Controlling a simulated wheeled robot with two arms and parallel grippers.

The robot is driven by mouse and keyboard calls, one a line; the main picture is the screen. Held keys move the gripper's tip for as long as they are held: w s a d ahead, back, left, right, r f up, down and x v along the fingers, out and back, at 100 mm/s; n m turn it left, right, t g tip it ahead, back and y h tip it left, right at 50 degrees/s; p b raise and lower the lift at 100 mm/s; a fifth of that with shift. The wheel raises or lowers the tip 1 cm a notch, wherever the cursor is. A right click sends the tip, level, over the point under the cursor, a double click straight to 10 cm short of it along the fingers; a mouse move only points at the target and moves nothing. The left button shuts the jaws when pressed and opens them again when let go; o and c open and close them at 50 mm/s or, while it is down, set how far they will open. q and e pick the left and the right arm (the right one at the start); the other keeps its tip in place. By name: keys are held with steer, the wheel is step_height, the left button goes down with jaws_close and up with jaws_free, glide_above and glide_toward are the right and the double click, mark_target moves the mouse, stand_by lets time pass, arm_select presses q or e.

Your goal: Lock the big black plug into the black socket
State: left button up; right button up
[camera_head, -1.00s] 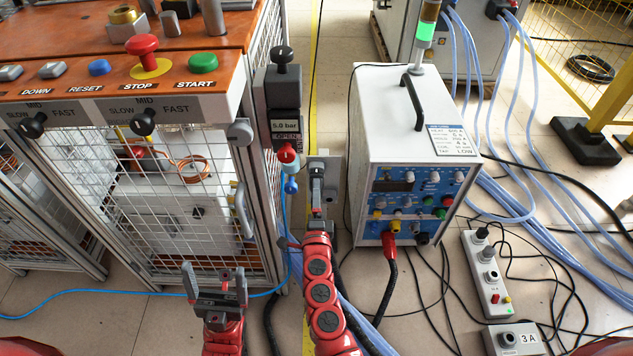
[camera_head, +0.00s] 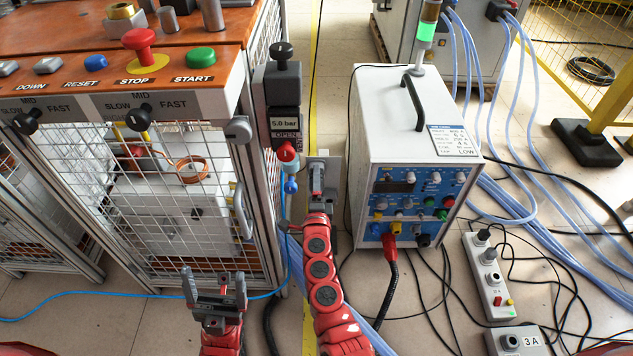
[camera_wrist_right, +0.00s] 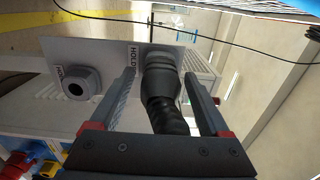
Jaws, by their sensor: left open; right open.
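The big black plug (camera_wrist_right: 163,88) sits in the grey plate (camera_wrist_right: 112,55) at the spot marked HOLD, seen in the right wrist view. My right gripper (camera_wrist_right: 160,76) is open, with one finger on each side of the plug; I cannot tell whether either finger touches it. In the head view, my right gripper (camera_head: 317,182) is in front of the same plate and hides the plug. A black socket (camera_head: 423,240) shows low on the heater's front panel. My left gripper (camera_head: 214,286) is open and empty in front of the wire-mesh cage.
The white heater box (camera_head: 400,130) stands right of my right arm, with a red plug (camera_head: 390,243) in its front. A grey round socket (camera_wrist_right: 76,84) is on the plate. A power strip (camera_head: 487,275) and loose cables lie on the floor at right.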

stand_by(0.8)
jaws_close()
steer(key=shift+s, duration=0.15)
stand_by(0.3)
steer(key=shift+s+p, duration=0.5)
steer(key=shift+s, duration=2.3)
steer(key=shift+d, duration=0.1)
